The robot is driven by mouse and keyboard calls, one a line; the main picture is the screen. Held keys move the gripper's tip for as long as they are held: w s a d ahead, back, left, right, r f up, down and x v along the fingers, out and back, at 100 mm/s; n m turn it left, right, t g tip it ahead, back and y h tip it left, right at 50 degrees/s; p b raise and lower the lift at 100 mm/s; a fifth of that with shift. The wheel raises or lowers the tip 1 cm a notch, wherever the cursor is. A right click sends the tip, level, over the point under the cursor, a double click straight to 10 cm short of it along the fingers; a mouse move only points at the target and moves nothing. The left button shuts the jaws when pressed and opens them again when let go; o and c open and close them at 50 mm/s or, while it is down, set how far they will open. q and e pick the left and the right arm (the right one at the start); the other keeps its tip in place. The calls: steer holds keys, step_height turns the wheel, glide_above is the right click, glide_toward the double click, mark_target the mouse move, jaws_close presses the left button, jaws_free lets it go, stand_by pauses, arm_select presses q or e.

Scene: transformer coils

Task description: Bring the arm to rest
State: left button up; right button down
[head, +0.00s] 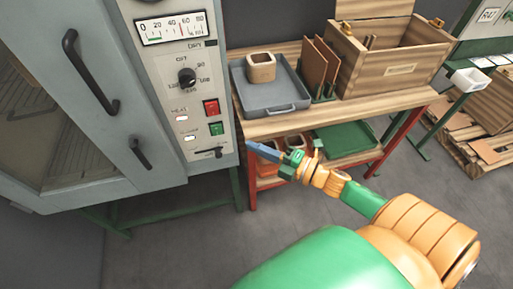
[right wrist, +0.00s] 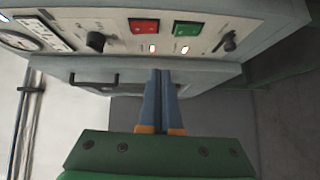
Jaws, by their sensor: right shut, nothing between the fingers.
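My right gripper (head: 262,151) is in front of the wooden bench, just right of the oven's control panel. Its blue fingers are together with nothing between them. In the right wrist view the shut fingers (right wrist: 160,78) point toward the oven front. My right arm (head: 395,225) is orange and green and reaches in from the lower right of the head view. My left gripper does not show in either view.
A grey oven (head: 90,120) with a control panel (head: 187,90) stands at the left. The bench (head: 350,108) holds a grey tray (head: 268,97) with a coil former (head: 261,67), brown boards (head: 318,68) and a wooden crate (head: 385,70). Floor shows below.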

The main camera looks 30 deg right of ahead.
steer(key=shift+w+d+f, duration=0.1)
steer(key=shift+w, duration=0.1)
steer(key=s+d+f+m+g+h, duration=0.1)
steer(key=d+f+m+h, duration=0.2)
steer(key=f+m, duration=0.3)
steer(key=s+d+f+m+g+h, duration=0.1)
steer(key=s+d+f+m+h, duration=0.2)
steer(key=f, duration=0.6)
steer(key=s+f+m+g+h, duration=0.1)
steer(key=s+f+m+g, duration=0.3)
steer(key=f, duration=0.3)
steer(key=s+f+m+g+h, duration=0.2)
steer(key=s+f+m, duration=0.1)
steer(key=s+f, duration=0.35)
steer(key=s+a+f+m+g, duration=0.2)
steer(key=s+a+f+g, duration=0.1)
steer(key=s, duration=0.5)
steer(key=s+a+f+m+g, duration=0.3)
steer(key=s+a+f, duration=0.2)
steer(key=s, duration=0.3)
steer(key=shift+s+f, duration=0.25)
steer(key=shift+f, duration=0.05)
